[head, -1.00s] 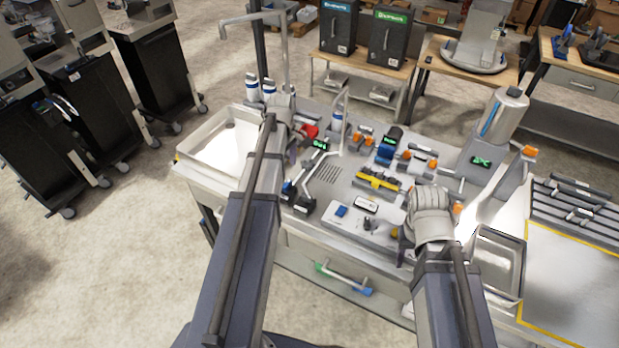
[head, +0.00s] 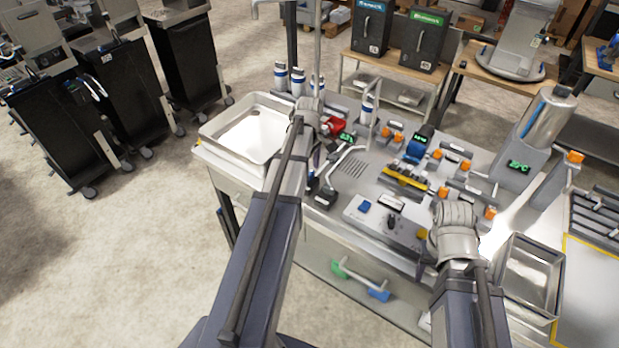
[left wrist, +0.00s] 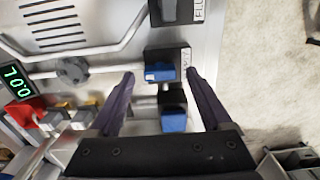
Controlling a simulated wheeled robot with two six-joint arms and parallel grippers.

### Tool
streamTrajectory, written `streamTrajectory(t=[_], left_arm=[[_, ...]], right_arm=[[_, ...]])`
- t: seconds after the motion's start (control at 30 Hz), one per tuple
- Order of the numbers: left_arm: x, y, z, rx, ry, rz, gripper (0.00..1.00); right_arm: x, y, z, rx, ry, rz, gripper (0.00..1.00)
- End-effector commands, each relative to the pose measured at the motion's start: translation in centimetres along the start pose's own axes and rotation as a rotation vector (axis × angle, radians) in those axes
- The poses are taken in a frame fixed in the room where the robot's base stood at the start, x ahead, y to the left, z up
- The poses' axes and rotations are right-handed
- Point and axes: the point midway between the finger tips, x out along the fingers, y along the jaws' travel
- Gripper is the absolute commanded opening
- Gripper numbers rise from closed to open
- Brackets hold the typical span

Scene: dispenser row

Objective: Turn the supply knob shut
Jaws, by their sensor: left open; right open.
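A small black block with a blue knob (left wrist: 160,73) sits between the fingers of my left gripper (left wrist: 159,78) in the left wrist view. The fingers are open and apart, one on each side. A second blue knob on a black block (left wrist: 174,121) lies nearer the wrist. A grey round knob (left wrist: 72,71) sits on a pipe to the left. The small label by the first block is not readable, so I cannot tell which is the supply knob. In the head view my left gripper (head: 314,155) is partly hidden by its arm. My right gripper (head: 424,264) is open near the bench front.
A green display (left wrist: 17,82) and a red part (left wrist: 32,110) lie left in the wrist view. A bent pipe (left wrist: 125,40) runs beyond the fingers. In the head view, a steel tray (head: 205,135) is left and a control box (head: 366,207) stands between the arms.

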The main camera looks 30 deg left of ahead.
Motion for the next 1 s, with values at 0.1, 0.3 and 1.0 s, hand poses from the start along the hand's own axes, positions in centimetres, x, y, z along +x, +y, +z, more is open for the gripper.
streamTrajectory(t=[0.1, 0.3, 1.0], left_arm=[[1.01, 0.00, 0.01, 0.000, 0.000, 0.000, 0.82], [0.91, 0.00, 0.01, 0.000, 0.000, 0.000, 0.82], [0.91, 0.00, 0.00, 0.000, 0.000, 0.000, 0.13]], right_arm=[[1.00, -0.09, -0.06, 0.001, 0.000, 0.000, 0.49], [0.90, -0.09, -0.05, 0.001, 0.000, 0.000, 0.49], [0.90, -0.09, -0.05, 0.000, 0.000, 0.000, 0.49]])
